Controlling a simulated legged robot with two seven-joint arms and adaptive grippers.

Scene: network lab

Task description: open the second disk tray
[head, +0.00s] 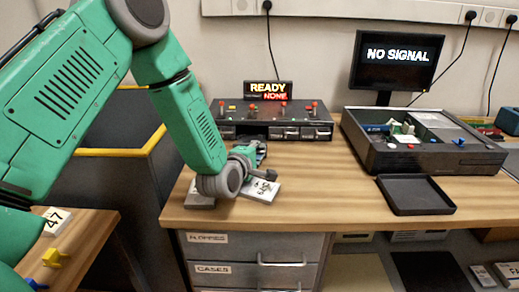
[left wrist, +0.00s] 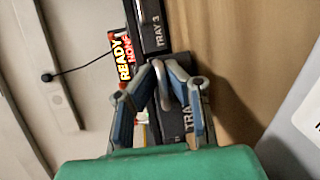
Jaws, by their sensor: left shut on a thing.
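The black disk unit (head: 300,112) stands at the back of the wooden bench, with a row of trays along its lower front. My left gripper (head: 262,150) is low in front of it, left of centre. In the left wrist view, my left gripper (left wrist: 166,78) is shut on the metal handle of a disk tray (left wrist: 188,120). The label on this tray is partly hidden, so its number is unreadable. It sits beside the tray marked TRAY 3 (left wrist: 154,32) and appears to stand out from the row. My right gripper is in neither view.
A READY/NONE sign (head: 268,91) stands behind the unit. A white card (head: 263,190) lies near the gripper. An open black case (head: 425,145) and an empty black tray (head: 416,195) are at right. Bench space in front of the unit's right half is clear.

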